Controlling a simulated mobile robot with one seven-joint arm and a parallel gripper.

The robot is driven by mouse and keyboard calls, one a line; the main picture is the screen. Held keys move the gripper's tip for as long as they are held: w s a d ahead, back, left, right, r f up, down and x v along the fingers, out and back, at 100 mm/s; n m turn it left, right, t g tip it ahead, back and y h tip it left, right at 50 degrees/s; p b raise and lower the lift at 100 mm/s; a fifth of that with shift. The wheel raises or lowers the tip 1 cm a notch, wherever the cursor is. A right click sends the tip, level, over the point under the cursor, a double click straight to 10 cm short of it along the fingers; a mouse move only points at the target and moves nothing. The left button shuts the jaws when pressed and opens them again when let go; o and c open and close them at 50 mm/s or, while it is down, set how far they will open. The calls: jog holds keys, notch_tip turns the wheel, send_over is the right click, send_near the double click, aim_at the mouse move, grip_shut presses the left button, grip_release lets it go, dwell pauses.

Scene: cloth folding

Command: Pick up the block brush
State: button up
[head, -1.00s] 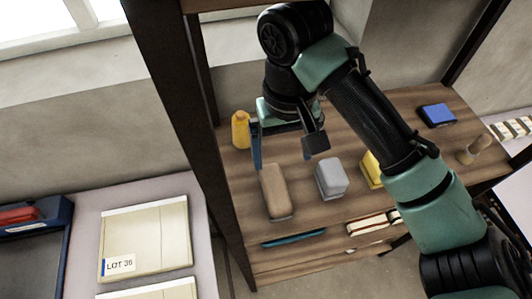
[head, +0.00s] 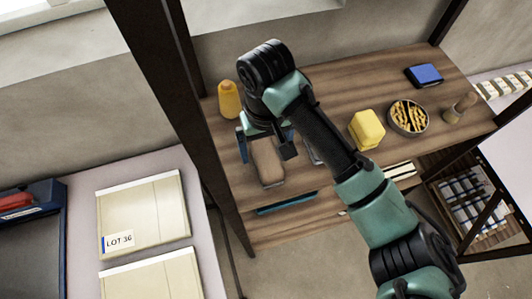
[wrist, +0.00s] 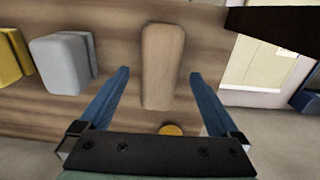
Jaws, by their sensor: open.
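The block brush (head: 267,160) has a tan wooden top and lies on the shelf board near its front left in the head view. It also shows in the wrist view (wrist: 163,65), upright in the picture, ahead of and between my fingers. My gripper (head: 262,146) is over the brush's back end in the head view. In the wrist view its two blue fingers (wrist: 162,100) are spread wide, one on each side of the brush's line, with nothing between them touching. The brush's bristles are mostly hidden.
A grey block (wrist: 62,65) lies beside the brush, mostly hidden by my arm in the head view. A yellow block (head: 367,130), a bowl of pasta-like pieces (head: 425,118) and a blue block (head: 424,75) lie right. A yellow bottle (head: 229,99) stands behind left, near the dark post (head: 165,100).

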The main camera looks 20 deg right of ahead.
aim_at(266, 153)
notch_tip(266, 153, down, 2)
jog(key=shift+w+f, duration=0.1)
jog(key=c, duration=1.5)
notch_tip(266, 153, up, 10)
jog(key=shift+r+b, duration=0.1)
jog(key=shift+b, duration=0.25)
jog(key=shift+c, duration=0.2)
